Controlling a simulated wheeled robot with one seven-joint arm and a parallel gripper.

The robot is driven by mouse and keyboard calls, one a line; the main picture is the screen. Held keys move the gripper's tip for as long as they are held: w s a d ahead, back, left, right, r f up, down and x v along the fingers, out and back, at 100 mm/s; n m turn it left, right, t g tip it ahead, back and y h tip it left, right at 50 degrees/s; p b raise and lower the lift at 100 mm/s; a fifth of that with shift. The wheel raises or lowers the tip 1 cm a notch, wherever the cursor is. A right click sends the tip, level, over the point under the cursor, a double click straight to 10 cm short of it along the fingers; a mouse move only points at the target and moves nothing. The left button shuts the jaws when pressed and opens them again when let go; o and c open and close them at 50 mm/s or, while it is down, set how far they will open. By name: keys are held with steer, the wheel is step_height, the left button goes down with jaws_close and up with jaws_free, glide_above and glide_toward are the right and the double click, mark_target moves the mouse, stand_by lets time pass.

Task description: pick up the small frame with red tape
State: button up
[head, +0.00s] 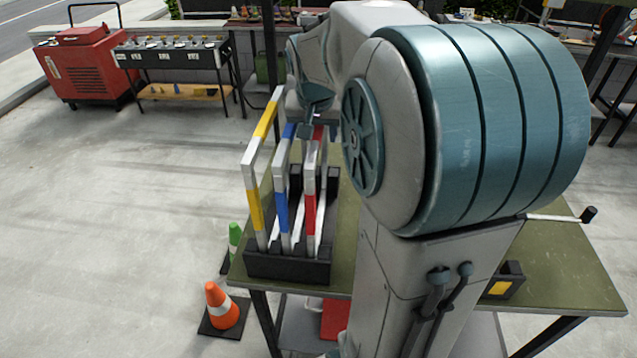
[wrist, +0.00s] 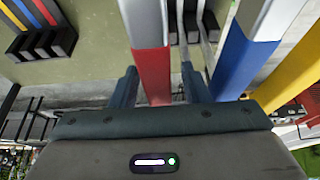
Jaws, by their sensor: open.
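The small frame with red tape (head: 310,203) stands upright in a black slotted rack (head: 287,268) on the green table, at the right of three frames. The blue-taped frame (head: 282,205) stands beside it, and the larger yellow-taped frame (head: 253,200) is at the left. My gripper (wrist: 158,72) is open. In the wrist view the red-taped bar (wrist: 151,62) lies between its two fingers, with a gap on each side. The blue-taped bar (wrist: 238,58) is outside the right finger. In the head view my gripper (head: 318,130) is at the top of the red-taped frame, partly hidden by my arm.
A second black holder (wrist: 40,43) with coloured strips lies on the table (wrist: 88,70). A black box with a yellow patch (head: 503,283) sits on the table's right side. An orange cone (head: 222,306) and a green cone (head: 235,240) stand on the floor at left.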

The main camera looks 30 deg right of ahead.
jaws_close()
stand_by(1.4)
